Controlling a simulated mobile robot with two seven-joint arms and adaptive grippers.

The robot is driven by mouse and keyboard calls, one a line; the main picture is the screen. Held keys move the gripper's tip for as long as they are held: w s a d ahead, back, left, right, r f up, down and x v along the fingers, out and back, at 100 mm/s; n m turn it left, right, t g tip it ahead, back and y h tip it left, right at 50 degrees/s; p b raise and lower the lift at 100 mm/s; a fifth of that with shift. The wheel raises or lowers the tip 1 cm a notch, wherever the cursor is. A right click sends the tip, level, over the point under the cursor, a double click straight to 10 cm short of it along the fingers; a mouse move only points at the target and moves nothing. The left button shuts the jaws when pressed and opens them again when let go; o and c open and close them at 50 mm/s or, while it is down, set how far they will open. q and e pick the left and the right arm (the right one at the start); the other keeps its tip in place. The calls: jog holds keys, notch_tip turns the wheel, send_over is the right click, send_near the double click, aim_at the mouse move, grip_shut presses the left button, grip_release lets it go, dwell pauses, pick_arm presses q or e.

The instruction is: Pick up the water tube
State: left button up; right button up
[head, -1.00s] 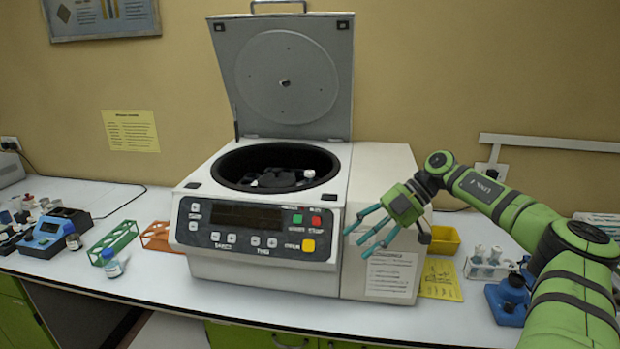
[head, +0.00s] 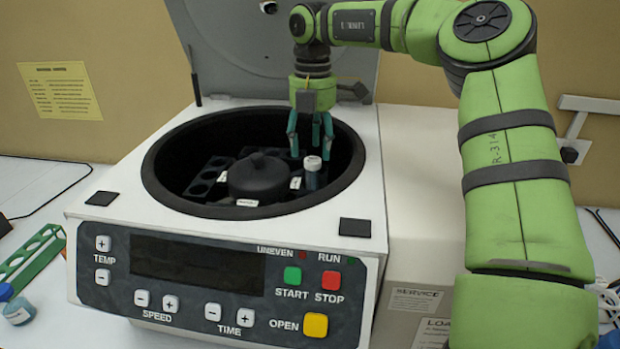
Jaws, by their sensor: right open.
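The water tube, as I take it, is a tube with a white cap (head: 312,163). It stands in the rotor at the right side of the open centrifuge (head: 225,230). My right gripper (head: 310,148) comes down from above with its teal fingers pointing down. The fingertips are just above and around the cap's height, slightly behind or left of it. The gripper is open and holds nothing; I cannot tell whether a finger touches the cap. The tube's lower part is hidden inside the rotor. My left gripper is not in view.
The raised centrifuge lid (head: 240,50) stands behind my right gripper. The bowl's rim (head: 160,185) surrounds the rotor and its black hub (head: 258,178). A green rack (head: 35,255) and a small bottle (head: 18,311) are on the table at left.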

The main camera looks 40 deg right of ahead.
aim_at(313, 160)
jog(key=shift+s+a+f, duration=0.15)
jog(key=shift+a+f, duration=0.05)
jog(key=shift+f, duration=0.05)
jog(key=f+p, duration=0.1)
jog(key=s+f+p, duration=0.1)
jog(key=shift+s+a+p, duration=0.1)
jog(key=shift+a+p, duration=0.2)
jog(key=shift+p, duration=0.05)
jog(key=f, duration=0.2)
jog(key=f+p, duration=0.1)
jog(key=shift+w+d+f, duration=0.25)
jog(key=shift+w+f, duration=0.1)
jog(key=shift+w, duration=0.05)
jog(key=shift+f, duration=0.15)
jog(key=shift+s+a, duration=0.1)
jog(key=shift+c, duration=0.4)
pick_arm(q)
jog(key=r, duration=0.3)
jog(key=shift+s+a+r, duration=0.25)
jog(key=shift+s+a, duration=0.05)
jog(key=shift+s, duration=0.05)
pick_arm(e)
grip_shut()
